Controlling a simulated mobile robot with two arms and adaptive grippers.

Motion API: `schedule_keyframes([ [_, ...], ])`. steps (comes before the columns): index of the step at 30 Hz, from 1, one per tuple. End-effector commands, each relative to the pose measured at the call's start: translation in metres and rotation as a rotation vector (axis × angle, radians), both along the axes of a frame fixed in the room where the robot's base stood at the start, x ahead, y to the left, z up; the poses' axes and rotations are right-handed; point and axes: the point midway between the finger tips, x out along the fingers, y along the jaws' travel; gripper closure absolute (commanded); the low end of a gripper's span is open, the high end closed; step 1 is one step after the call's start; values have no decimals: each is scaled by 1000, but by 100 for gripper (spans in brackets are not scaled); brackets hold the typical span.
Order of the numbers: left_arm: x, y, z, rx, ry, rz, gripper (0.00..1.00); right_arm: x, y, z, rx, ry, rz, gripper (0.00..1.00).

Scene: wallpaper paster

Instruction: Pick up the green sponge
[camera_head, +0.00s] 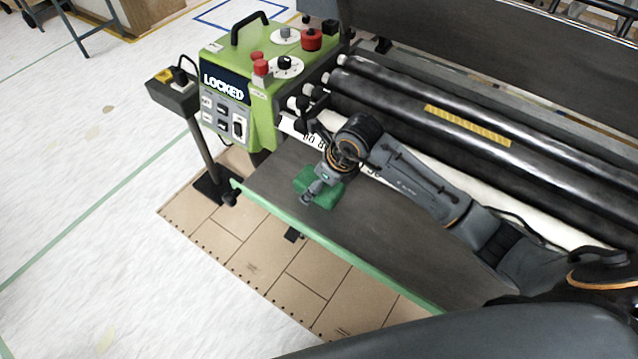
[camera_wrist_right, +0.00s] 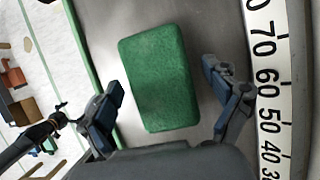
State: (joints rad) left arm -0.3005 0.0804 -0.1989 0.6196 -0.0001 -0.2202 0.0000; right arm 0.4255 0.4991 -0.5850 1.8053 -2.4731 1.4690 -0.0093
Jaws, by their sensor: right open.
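The green sponge (camera_head: 324,190) lies flat on the dark shelf (camera_head: 400,243) of the wallpaper paster, near its left end. In the right wrist view the sponge (camera_wrist_right: 159,80) is a green block lying ahead of and between the two fingers. My right gripper (camera_head: 312,193) is over the sponge and hides part of it in the head view. Its fingers (camera_wrist_right: 168,103) are spread wide, one on each side of the sponge, with a visible gap on both sides. My left gripper is not in view.
Black rollers (camera_head: 430,115) run behind the shelf. A white number scale (camera_wrist_right: 270,90) lies close beside the right finger in the wrist view. The green control box (camera_head: 245,85) marked LOCKED and a post with a small box (camera_head: 172,95) stand left of the shelf.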

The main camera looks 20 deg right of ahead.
Motion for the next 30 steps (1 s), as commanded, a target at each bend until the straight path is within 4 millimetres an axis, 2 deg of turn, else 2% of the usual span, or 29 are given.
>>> schedule_keyframes([
  [30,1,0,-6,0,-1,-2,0,0,0,-5,1,-1,-1,11],
])
